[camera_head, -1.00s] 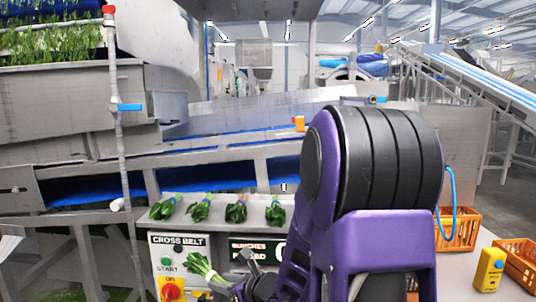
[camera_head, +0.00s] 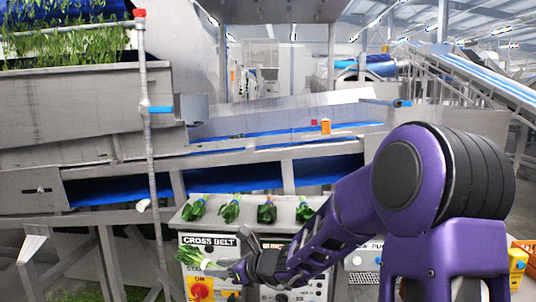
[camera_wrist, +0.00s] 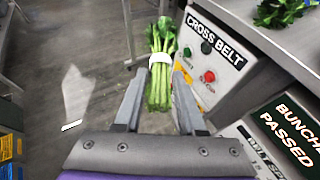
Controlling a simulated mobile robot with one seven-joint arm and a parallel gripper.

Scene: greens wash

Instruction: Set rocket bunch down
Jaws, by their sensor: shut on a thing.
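A leafy green bunch with pale stems and a white band, which I take as the rocket bunch (camera_wrist: 160,88), is between the fingers of my gripper (camera_wrist: 159,76) in the wrist view. The fingers are shut on it near the band, with the leaves pointing away from the wrist. In the head view the held bunch (camera_head: 190,257) is in front of the left part of the control panel, and my gripper (camera_head: 232,270) is at its right. It hangs clear of any surface in the wrist view, with floor beyond it.
The panel has a CROSS BELT label, a green button and a red knob (camera_head: 200,292). A blue belt (camera_head: 120,190) runs behind. A grey post (camera_head: 152,170) stands at left.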

